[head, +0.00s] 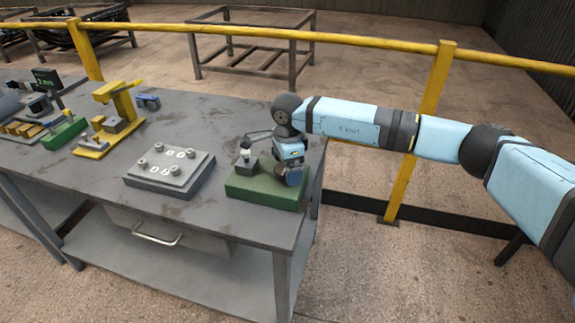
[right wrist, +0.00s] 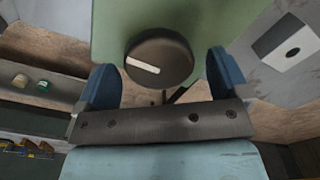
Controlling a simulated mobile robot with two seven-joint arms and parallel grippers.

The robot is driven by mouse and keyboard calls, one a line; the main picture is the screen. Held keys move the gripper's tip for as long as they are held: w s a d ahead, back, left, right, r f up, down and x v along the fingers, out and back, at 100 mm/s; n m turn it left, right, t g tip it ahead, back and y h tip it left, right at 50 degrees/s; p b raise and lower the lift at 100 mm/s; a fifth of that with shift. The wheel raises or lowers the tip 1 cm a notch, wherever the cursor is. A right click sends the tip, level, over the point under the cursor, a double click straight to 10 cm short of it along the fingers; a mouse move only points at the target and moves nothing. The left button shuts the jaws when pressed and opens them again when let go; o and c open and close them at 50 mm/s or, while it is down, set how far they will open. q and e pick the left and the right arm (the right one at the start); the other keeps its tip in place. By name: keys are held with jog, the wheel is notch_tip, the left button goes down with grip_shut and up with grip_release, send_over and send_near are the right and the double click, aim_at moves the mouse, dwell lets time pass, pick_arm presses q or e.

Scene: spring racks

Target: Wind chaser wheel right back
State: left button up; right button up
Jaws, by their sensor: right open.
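A dark round wheel (right wrist: 158,65) with a white bar mark sits on a green surface in the right wrist view. I take it for the chaser wheel. My right gripper (right wrist: 163,82) is open, with one blue finger on each side of the wheel; I cannot tell if either touches it. In the head view my right gripper (head: 291,172) is low over the green base (head: 262,196) at the table's right end and hides the wheel. A small dark block with a pale top (head: 245,160) stands on that base. My left gripper is not in view.
A grey plate block (head: 168,170) with several round posts stands left of the green base on the grey table (head: 205,125). A yellow stand (head: 118,105) and other green and yellow fixtures are farther left. A yellow rail (head: 360,41) runs behind the table.

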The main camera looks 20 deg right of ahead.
jog(key=shift+c, duration=0.4)
jog(key=c, duration=0.8)
jog(key=shift+c, duration=0.2)
jog(key=shift+f+n+b, duration=0.1)
jog(key=shift+n+b, duration=0.2)
